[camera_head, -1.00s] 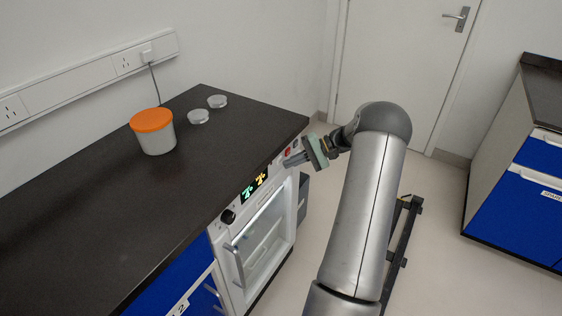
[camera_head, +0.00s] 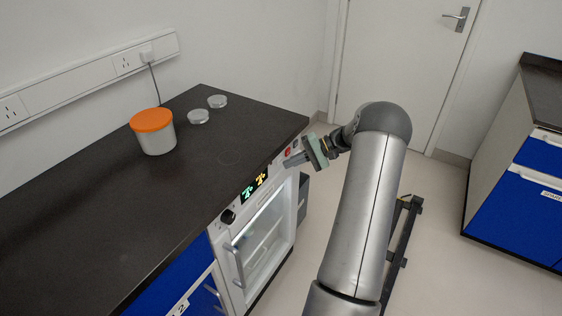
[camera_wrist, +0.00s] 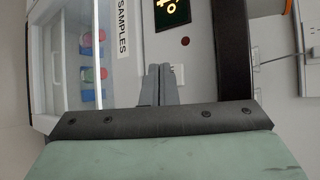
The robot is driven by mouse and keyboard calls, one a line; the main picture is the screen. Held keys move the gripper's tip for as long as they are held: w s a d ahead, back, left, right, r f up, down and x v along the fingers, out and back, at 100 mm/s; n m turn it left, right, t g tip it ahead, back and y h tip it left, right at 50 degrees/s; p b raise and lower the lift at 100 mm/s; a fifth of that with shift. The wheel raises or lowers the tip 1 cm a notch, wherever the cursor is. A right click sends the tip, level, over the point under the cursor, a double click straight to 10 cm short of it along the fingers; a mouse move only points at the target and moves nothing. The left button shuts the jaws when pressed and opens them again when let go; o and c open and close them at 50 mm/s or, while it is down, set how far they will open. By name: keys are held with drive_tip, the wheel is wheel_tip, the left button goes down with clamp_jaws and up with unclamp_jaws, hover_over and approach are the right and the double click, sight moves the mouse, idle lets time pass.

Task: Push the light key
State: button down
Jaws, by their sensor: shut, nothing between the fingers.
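The white glass-fronted cabinet (camera_head: 225,244) under the dark counter has a control strip along its top with a lit green and yellow display (camera_head: 254,187). A black knob (camera_head: 228,216) is near its left end and a red control (camera_head: 287,153) near its right end. My gripper (camera_head: 287,163) is shut and empty, its fingertips at the right part of this strip. In the wrist view, the closed fingers (camera_wrist: 160,69) point at the white panel beside a small dark red dot (camera_wrist: 185,41). I cannot identify the light key; the fingers hide part of the panel.
The dark counter (camera_head: 90,215) holds an orange-lidded tub (camera_head: 153,133) and two clear round dishes (camera_head: 198,117) (camera_head: 217,101). A faint ring (camera_head: 230,158) shows on its surface. A blue-fronted cabinet (camera_head: 515,215) stands at right.

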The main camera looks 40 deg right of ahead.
idle(0.6)
drive_tip(key=shift+w+a, duration=0.15)
drive_tip(key=shift+w, duration=0.25)
drive_tip(key=shift+s, duration=0.4)
drive_tip(key=shift+s+d, duration=0.1)
drive_tip(key=shift+d, duration=0.1)
drive_tip(key=shift+s+d, duration=0.4)
drive_tip(key=shift+s, duration=0.5)
drive_tip(key=shift+s+d, duration=0.35)
drive_tip(key=shift+s, duration=0.5)
drive_tip(key=shift+s+d, duration=0.4)
drive_tip(key=shift+s, duration=0.5)
